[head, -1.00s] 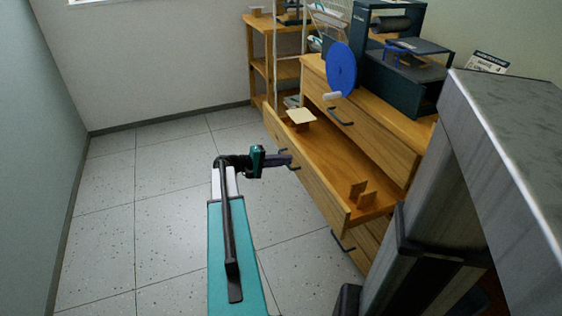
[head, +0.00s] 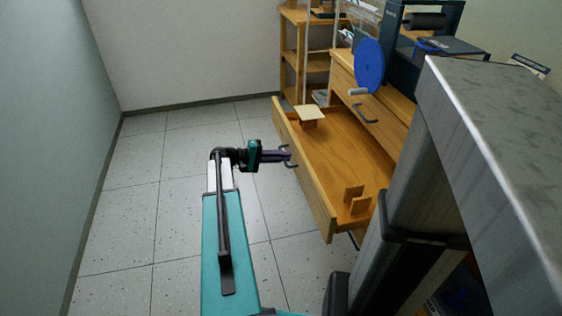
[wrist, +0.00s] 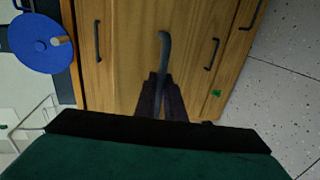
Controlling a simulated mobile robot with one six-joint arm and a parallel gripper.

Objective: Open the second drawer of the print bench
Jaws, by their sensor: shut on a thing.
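The wooden print bench (head: 372,97) stands on the right, with a closed top drawer. The second drawer (head: 314,186) below it is pulled far out, and its inside shows. My gripper (head: 284,156) is at the front of this drawer, shut on its dark bar handle (head: 290,163). In the wrist view the gripper (wrist: 162,98) has both fingers closed around the curved handle (wrist: 164,48). The fingers cover the lower part of the handle.
In the open drawer are a cream-topped wooden piece (head: 311,111) and small wooden pieces (head: 354,199). A blue disc (head: 368,66) and a dark press (head: 430,58) are on the bench. Tiled floor (head: 165,200) is clear left of the drawer.

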